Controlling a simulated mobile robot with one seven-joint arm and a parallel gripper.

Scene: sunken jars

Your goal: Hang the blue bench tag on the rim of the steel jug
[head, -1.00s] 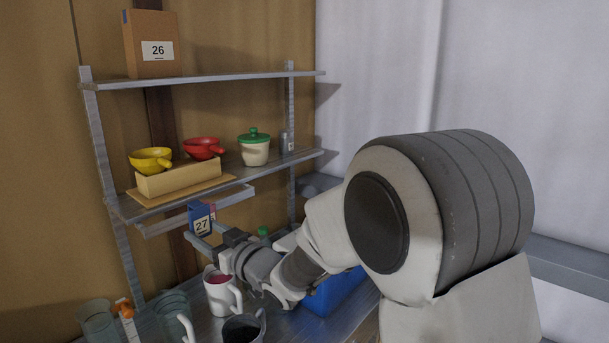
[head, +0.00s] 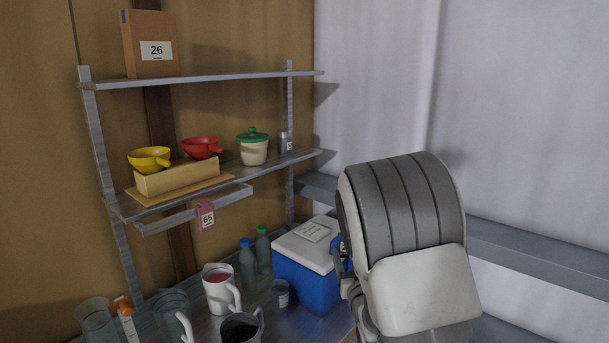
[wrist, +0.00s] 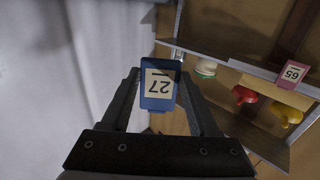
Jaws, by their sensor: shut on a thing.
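The blue bench tag (wrist: 158,84), with a white label reading 27, is between the two fingers of my gripper (wrist: 159,78) in the wrist view. My gripper is shut on it and holds it in the air. In the head view my arm stands at the right and largely hides the gripper, beside the cooler. A dark grey metal jug (head: 240,330), seemingly the steel jug, stands on the bench at the bottom of the head view. Its handle is at its right, and its lower part is cut off. The tag is well away from it.
A white mug (head: 218,289) with pink contents, clear jars (head: 97,322), bottles (head: 247,265) and a blue cooler (head: 305,280) crowd the bench around the jug. A pink tag (head: 206,216) reading 65 hangs from the shelf rail (head: 170,222). Bowls stand on the shelf above.

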